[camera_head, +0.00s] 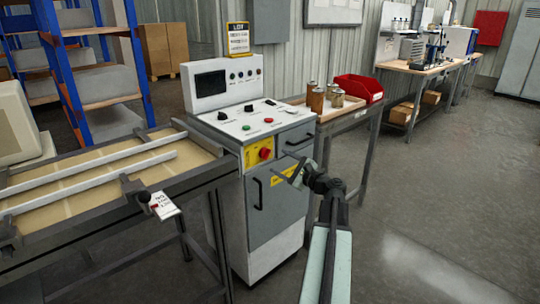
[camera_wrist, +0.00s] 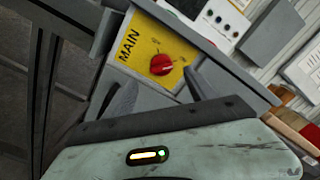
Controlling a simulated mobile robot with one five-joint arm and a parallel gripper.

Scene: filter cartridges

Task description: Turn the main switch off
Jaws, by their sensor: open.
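The main switch (camera_head: 264,154) is a red rotary knob on a yellow plate (camera_head: 252,157) on the front of the grey and white control cabinet (camera_head: 273,208). In the wrist view the red knob (camera_wrist: 160,65) sits on the yellow plate marked MAIN (camera_wrist: 141,40), with a dark mark at its top. My gripper (camera_head: 287,167) is in front of the cabinet, just right of and below the switch in the head view. In the wrist view my gripper (camera_wrist: 163,92) is open and empty, its fingers on either side below the knob. The knob appears apart from the fingers.
The cabinet top carries several knobs and buttons (camera_head: 248,120) and a dark screen (camera_head: 210,84). A conveyor frame (camera_head: 100,180) with a hanging tag (camera_head: 164,204) stands left. A bench with brown cartridges (camera_head: 317,100) and a red bin (camera_head: 358,88) stands right. Floor at right is clear.

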